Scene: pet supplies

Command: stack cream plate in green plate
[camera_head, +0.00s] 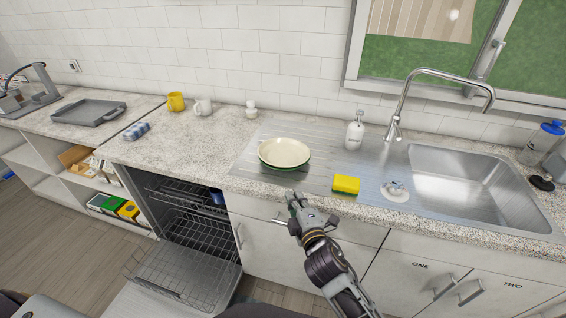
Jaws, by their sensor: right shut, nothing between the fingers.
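The cream plate (284,152) lies on the steel drainboard left of the sink. A thin rim of the green plate (284,168) shows under its near edge; the rest of the green plate is hidden beneath the cream one. The cream plate looks level and nested on top. My right gripper (292,195) is shut and empty, just in front of the plates near the counter edge, apart from them in the picture. My left gripper is not in view.
A yellow sponge (346,184) lies right of the plates. A soap bottle (355,132), a tall faucet (398,115) and a sink (470,188) stand further right. Mugs (176,102) stand at the back left. The dishwasher (180,270) is open below. The left counter is mostly clear.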

